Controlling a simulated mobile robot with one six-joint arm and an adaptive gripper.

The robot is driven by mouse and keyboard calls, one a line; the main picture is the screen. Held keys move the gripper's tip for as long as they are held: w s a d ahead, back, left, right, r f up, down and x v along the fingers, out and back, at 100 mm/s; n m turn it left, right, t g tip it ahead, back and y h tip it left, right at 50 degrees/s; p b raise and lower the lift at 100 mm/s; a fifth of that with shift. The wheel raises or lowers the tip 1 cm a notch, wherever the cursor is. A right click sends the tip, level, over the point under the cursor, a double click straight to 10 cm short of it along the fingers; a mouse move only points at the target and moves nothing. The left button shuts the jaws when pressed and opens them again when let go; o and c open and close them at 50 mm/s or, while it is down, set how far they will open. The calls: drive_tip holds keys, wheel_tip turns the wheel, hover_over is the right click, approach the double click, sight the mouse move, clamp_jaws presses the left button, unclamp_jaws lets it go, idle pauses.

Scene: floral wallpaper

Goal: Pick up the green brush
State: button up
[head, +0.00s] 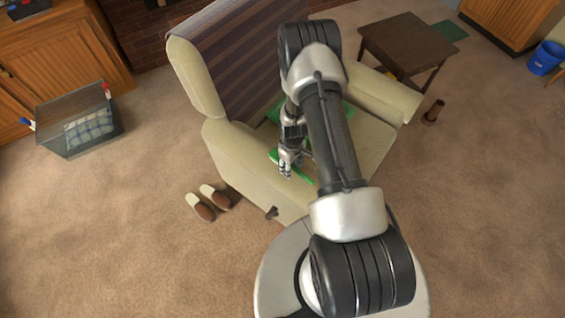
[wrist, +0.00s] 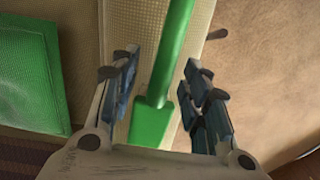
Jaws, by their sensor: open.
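My gripper (wrist: 160,95) is open, with one finger on each side of the brush and a gap to both. My arm hides part of the seat.
A green cushion (wrist: 30,70) lies on the seat beside the brush. The chair's armrests flank the seat.

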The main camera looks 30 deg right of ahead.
drive_tip(key=shift+r, duration=0.1)
drive_tip(key=shift+c, duration=0.4)
drive_tip(key=c, duration=0.8)
wheel_tip(320, 180, up, 20)
drive_tip(key=p, duration=0.5)
drive_tip(key=shift+p, duration=0.4)
